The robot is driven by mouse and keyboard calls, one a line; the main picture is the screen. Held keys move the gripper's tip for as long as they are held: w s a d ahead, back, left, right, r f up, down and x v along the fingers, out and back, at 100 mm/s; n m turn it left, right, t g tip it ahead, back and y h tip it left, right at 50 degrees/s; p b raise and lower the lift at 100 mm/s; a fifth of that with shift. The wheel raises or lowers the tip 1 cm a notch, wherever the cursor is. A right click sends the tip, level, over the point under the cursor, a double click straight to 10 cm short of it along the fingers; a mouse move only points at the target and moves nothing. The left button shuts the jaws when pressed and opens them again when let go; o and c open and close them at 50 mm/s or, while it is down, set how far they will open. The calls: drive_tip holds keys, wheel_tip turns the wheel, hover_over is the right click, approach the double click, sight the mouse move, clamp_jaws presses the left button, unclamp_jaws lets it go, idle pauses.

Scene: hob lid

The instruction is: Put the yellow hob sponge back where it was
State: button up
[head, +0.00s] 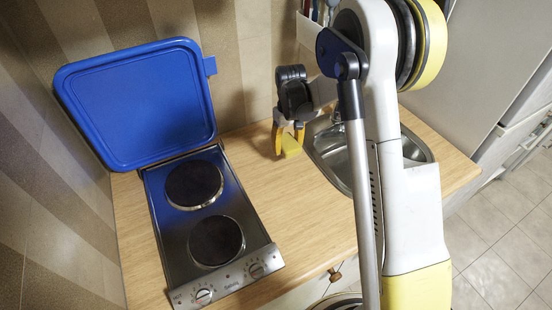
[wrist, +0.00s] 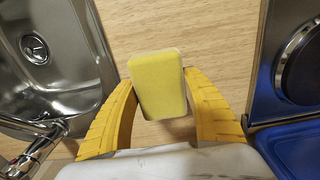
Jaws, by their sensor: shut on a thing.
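The yellow hob sponge (wrist: 157,84) is a small rounded block held between the two yellow fingers of my gripper (wrist: 160,88) in the wrist view. In the head view the sponge (head: 291,146) shows below the fingertips of my gripper (head: 289,137), over the wooden counter between the hob and the sink. I cannot tell whether it touches the counter. The two-plate hob (head: 206,222) stands to the left, with its blue lid (head: 138,104) raised open against the wall.
The steel sink (head: 345,155) lies right of my gripper in the head view and at the left in the wrist view (wrist: 45,60). The wooden counter (head: 290,205) between hob and sink is clear. A utensil holder (head: 310,30) hangs on the wall behind.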

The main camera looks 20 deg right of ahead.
sight(276, 161)
drive_tip(key=a+f, duration=0.1)
drive_tip(key=w+a, duration=0.1)
drive_tip(key=a+f, duration=0.1)
drive_tip(key=shift+w+a+f, duration=0.3)
wheel_tip(276, 161, down, 4)
drive_tip(key=shift+r+b, duration=0.1)
drive_tip(key=shift+b, duration=0.65)
drive_tip(key=o, duration=0.9)
drive_tip(key=shift+f, duration=0.2)
drive_tip(key=o, duration=0.4)
drive_tip(key=shift+r, duration=0.1)
drive_tip(key=shift+r, duration=0.1)
